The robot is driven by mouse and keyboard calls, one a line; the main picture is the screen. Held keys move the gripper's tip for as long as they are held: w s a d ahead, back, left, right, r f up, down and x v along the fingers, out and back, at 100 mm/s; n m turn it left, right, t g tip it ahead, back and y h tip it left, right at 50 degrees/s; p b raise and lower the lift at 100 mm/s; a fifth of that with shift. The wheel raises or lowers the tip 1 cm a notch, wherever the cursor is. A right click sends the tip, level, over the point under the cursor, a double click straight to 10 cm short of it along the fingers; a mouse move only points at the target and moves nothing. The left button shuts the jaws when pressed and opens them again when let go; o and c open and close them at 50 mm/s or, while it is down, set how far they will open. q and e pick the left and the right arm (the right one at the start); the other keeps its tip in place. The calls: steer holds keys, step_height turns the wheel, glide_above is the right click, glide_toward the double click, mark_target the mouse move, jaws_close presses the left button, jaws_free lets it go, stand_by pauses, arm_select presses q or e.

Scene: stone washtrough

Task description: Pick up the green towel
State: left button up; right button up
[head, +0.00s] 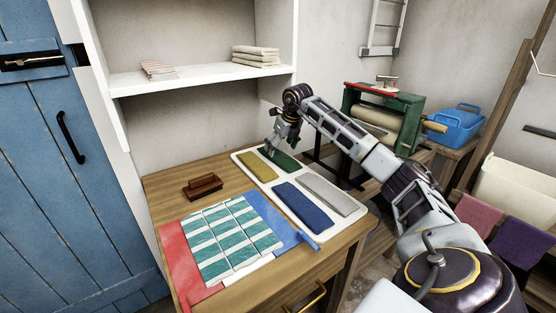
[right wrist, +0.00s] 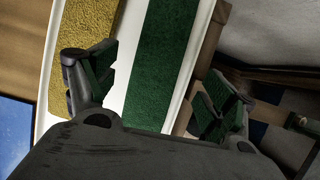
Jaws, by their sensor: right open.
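The green towel (head: 286,160) lies folded in the back right section of a white divided tray (head: 334,230) on the wooden table. In the right wrist view the green towel (right wrist: 162,62) runs between my open fingers. My right gripper (head: 272,150) is over the back of the tray, close to the towel, with nothing held. It also shows in the right wrist view (right wrist: 155,92), one finger near the yellow towel's side and the other past the tray's outer rim. I cannot tell if the fingers touch the towel. My left gripper is not in view.
The tray also holds a yellow towel (head: 258,172), a blue towel (head: 303,205) and a grey towel (head: 332,194). A wooden brush (head: 203,187) and a striped teal cloth (head: 226,238) lie left of it. A green wringer (head: 385,122) stands behind my right arm.

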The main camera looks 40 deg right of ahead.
mark_target(278, 155)
steer(key=x, duration=0.1)
steer(key=b+x, duration=0.1)
steer(key=x, duration=0.1)
steer(key=shift+s+a, duration=0.15)
steer(key=shift+s, duration=0.1)
steer(key=shift+w+f, duration=0.1)
steer(key=shift+f, duration=0.35)
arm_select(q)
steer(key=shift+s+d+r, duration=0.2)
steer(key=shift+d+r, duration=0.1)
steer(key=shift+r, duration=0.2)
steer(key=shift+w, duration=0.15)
